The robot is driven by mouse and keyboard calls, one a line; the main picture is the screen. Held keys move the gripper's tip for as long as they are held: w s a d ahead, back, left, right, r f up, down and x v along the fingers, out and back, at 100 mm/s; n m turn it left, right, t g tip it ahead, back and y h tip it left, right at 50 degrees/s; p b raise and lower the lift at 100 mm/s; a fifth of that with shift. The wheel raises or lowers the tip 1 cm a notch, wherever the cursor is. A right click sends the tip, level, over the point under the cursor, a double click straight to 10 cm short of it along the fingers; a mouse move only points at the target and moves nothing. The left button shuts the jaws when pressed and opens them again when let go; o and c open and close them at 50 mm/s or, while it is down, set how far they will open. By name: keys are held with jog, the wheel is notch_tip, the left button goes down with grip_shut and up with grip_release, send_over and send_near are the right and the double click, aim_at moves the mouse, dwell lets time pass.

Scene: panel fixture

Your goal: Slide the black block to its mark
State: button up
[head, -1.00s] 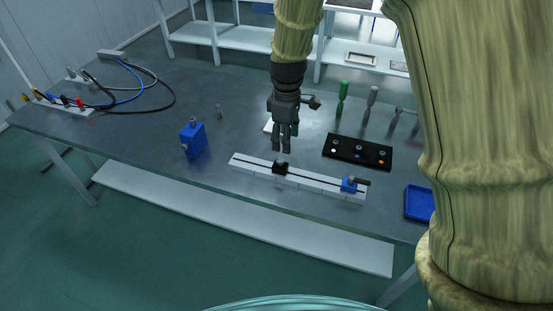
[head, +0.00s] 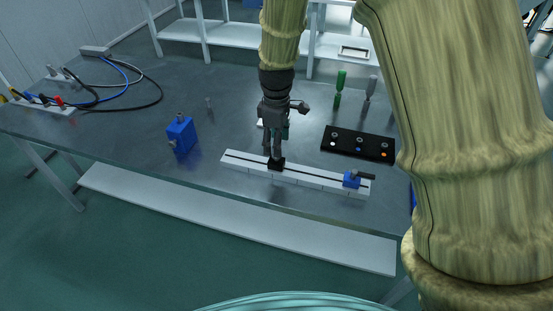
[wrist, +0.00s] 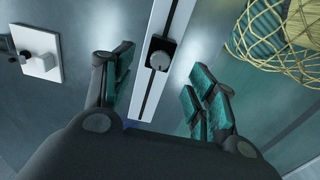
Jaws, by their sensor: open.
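The black block (head: 277,162) sits on the white slotted rail (head: 316,182), left of the rail's middle. In the wrist view the block (wrist: 152,48) carries a round grey knob (wrist: 160,61). My gripper (head: 273,157) is low over the block, pointing down. In the wrist view my gripper (wrist: 163,88) is open, with one teal-padded finger on each side of the rail and clear space between fingers and knob. A blue block (head: 351,180) with a dark handle sits near the rail's right end. Thin lines cross the rail's front; I cannot tell which is the mark.
A blue box (head: 180,135) stands left of the rail. A black panel (head: 358,144) with coloured dots lies behind its right part. Green (head: 339,88) and grey upright tools stand farther back. Cables (head: 120,85) lie at the far left. My arm covers the right side.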

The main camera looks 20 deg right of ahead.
aim_at(276, 160)
jog(key=shift+f+p, duration=0.65)
jog(key=shift+f, duration=3.4)
grip_shut()
